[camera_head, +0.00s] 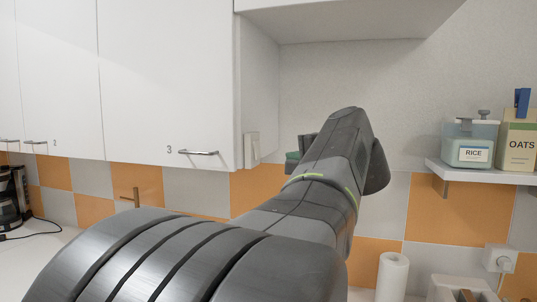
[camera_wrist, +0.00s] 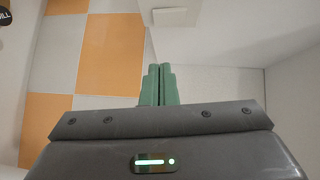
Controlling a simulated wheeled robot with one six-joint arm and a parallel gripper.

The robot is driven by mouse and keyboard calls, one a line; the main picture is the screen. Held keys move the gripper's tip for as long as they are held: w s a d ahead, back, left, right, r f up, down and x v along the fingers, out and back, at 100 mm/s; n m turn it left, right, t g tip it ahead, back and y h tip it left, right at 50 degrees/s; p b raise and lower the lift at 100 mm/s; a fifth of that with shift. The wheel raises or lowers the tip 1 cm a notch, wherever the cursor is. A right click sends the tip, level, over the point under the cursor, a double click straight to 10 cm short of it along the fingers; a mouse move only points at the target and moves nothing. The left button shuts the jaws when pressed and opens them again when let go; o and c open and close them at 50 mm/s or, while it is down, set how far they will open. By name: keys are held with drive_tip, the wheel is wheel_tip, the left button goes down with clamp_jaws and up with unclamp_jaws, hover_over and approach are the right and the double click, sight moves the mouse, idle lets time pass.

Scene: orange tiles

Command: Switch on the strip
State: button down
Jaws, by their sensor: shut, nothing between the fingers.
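A white switch plate (camera_head: 252,150) is fixed at the lower edge of the wall cabinet's right side in the head view. A pale rectangular plate (camera_wrist: 175,16) shows at the top of the wrist view, beyond my fingertips; I cannot tell for sure that it is the same one. My gripper (camera_wrist: 160,84) has green fingers, shut together with nothing between them. In the head view its green tip (camera_head: 292,156) shows just right of the switch plate, mostly hidden behind my arm. I see no contact with the plate in the wrist view. No lit strip can be made out.
White wall cabinets (camera_head: 165,75) fill the upper left. A shelf (camera_head: 480,172) at the right holds a rice container (camera_head: 470,145) and an oats box (camera_head: 518,145). A paper roll (camera_head: 392,278) stands below, near a wall socket (camera_head: 499,258). A coffee machine (camera_head: 12,200) is far left.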

sight(260, 157)
drive_tip(key=w+a+f+p, duration=0.1)
drive_tip(key=w+a+p, duration=0.2)
drive_tip(key=w+a, duration=0.3)
drive_tip(key=shift+a, duration=0.15)
idle(0.3)
drive_tip(key=shift+w+a+f+b, duration=0.1)
drive_tip(key=shift+a+f+b, duration=0.15)
drive_tip(key=shift+b, duration=0.75)
drive_tip(key=shift+r, duration=0.15)
drive_tip(key=shift+d, duration=0.1)
